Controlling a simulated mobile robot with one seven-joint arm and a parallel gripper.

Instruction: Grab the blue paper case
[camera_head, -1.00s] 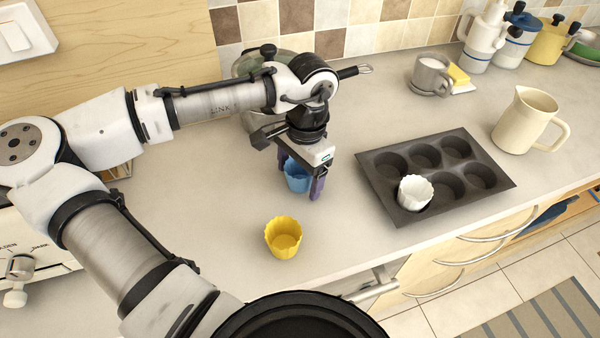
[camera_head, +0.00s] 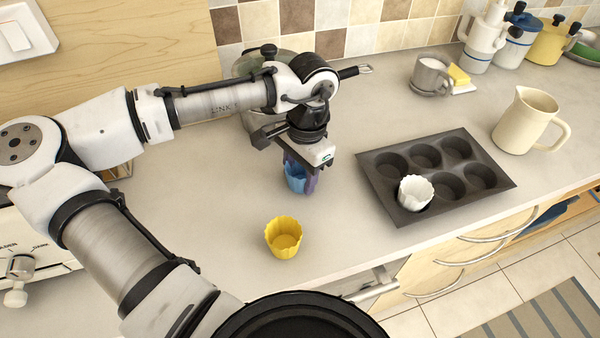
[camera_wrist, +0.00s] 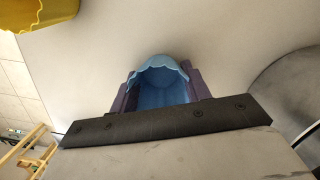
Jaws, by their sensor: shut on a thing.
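The blue paper case (camera_head: 294,180) stands on the counter, partly hidden behind my gripper's fingers in the head view. My gripper (camera_head: 304,184) points down with its purple fingers shut on the case from both sides. In the wrist view the blue case (camera_wrist: 160,82) sits between the two fingers (camera_wrist: 160,92), its scalloped rim and hollow inside showing. I cannot tell a gap between the case and the counter.
A yellow paper case (camera_head: 284,238) stands in front of my gripper. A dark muffin tin (camera_head: 400,220) to the right holds a white paper case (camera_head: 415,192) in one cup. A cream jug (camera_head: 524,120) and a grey mug (camera_head: 432,74) stand farther right.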

